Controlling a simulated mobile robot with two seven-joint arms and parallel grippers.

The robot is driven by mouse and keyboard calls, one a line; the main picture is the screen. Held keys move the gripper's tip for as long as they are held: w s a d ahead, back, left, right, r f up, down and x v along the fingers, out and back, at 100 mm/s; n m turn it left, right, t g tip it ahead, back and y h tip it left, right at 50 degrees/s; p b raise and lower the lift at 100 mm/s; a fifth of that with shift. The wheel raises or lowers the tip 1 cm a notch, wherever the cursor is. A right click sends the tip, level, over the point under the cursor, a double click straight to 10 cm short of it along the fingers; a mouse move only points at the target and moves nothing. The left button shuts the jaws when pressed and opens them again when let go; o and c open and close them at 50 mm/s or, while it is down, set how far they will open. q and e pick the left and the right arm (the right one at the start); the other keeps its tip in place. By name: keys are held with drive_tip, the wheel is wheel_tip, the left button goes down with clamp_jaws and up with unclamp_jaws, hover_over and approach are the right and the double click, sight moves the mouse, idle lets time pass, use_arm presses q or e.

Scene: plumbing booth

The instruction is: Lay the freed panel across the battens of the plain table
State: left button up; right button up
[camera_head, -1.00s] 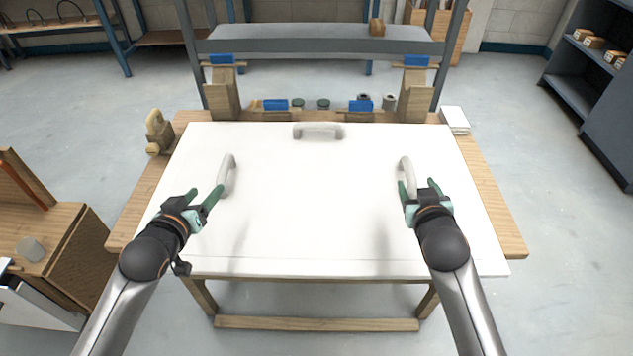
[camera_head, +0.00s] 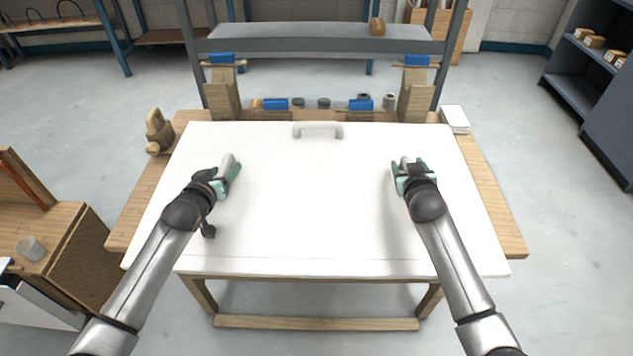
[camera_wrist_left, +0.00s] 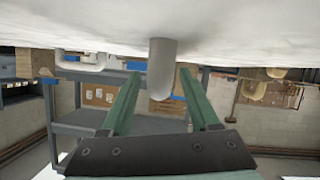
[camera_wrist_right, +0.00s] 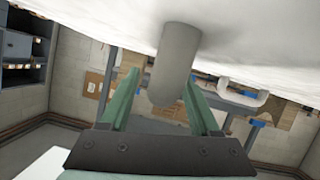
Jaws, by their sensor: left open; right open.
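The white panel (camera_head: 315,215) lies flat over the wooden table (camera_head: 503,232), with its near edge reaching past the table's front. It has a left handle, a right handle and a far handle (camera_head: 318,131). My left gripper (camera_head: 231,171) is at the left handle (camera_head: 227,161). In the left wrist view that handle (camera_wrist_left: 162,70) stands between the open fingers (camera_wrist_left: 160,100). My right gripper (camera_head: 408,167) is at the right handle. In the right wrist view that handle (camera_wrist_right: 175,65) stands between the open fingers (camera_wrist_right: 160,100). Any battens are hidden.
Two wooden blocks with blue clamps (camera_head: 222,92) (camera_head: 416,92) stand behind the panel. Blue items and small jars (camera_head: 324,103) lie between them. A grey shelf rack (camera_head: 320,40) stands behind. A wooden cabinet (camera_head: 70,250) is at the left. Open floor lies right.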

use_arm(q)
drive_tip(key=shift+c, duration=0.4)
use_arm(e)
drive_tip(key=shift+c, duration=0.3)
use_arm(q)
clamp_jaws()
use_arm(e)
clamp_jaws()
idle(0.5)
use_arm(q)
drive_tip(key=shift+w+r, duration=0.15)
drive_tip(key=shift+r, duration=0.1)
use_arm(e)
drive_tip(key=shift+w+r, duration=0.1)
drive_tip(key=shift+r, duration=0.1)
